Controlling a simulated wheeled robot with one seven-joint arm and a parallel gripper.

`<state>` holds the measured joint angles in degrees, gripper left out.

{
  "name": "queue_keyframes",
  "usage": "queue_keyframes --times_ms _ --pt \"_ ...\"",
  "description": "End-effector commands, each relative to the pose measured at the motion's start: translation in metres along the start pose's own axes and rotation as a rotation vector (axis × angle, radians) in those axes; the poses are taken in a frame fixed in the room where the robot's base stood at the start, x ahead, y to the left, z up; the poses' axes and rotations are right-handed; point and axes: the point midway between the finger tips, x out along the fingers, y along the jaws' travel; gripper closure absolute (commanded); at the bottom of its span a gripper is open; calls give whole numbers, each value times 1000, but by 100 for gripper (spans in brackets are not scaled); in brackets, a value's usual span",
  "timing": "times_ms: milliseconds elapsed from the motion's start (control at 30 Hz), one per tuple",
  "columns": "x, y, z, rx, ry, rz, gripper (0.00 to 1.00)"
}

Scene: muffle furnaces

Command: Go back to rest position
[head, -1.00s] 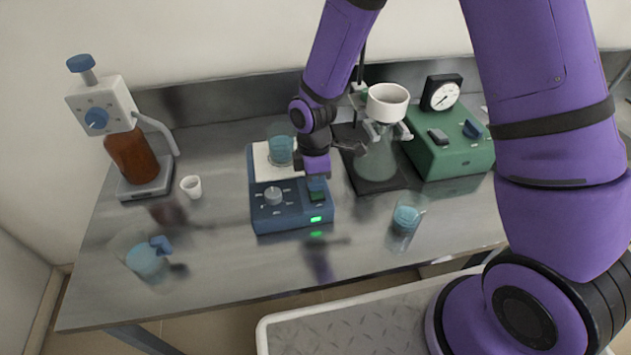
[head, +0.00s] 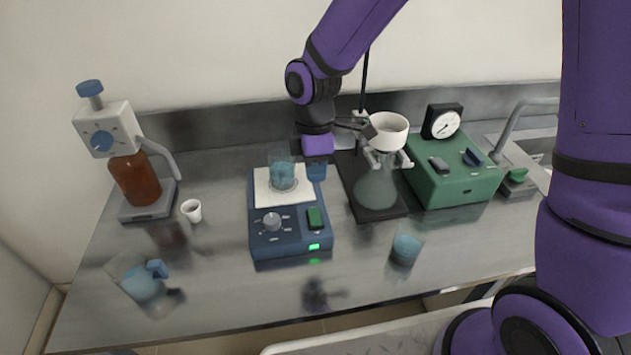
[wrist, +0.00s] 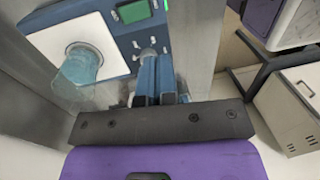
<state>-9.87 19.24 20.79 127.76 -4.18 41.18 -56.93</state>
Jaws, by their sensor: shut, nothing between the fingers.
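My gripper (head: 317,173) has short blue fingers, shut and empty. It points down above the right rear part of the blue hotplate stirrer (head: 262,240), apart from its controls. In the wrist view the shut fingers (wrist: 155,82) show in front of the stirrer (wrist: 122,22). The stirrer has a white top plate, a grey knob, a dark green switch (head: 314,218) and a lit green indicator. A glass beaker of blue liquid (head: 282,176) stands on the plate, left of my gripper; it also shows in the wrist view (wrist: 80,68).
A flask with a white funnel (head: 387,132) on a stand and a green pump (head: 452,178) with a gauge are to the right. A brown dispenser bottle (head: 135,180), small white cup (head: 191,210), blue-liquid jug (head: 140,281) and beaker (head: 405,248) stand around. The front middle bench (head: 220,300) is clear.

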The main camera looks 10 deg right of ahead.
Motion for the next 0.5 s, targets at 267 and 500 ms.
queue_keyframes --times_ms 267,500 --pt "-7 -2 0 -1 -1 -1 100" --pt "-7 -2 0 0 0 0 100"
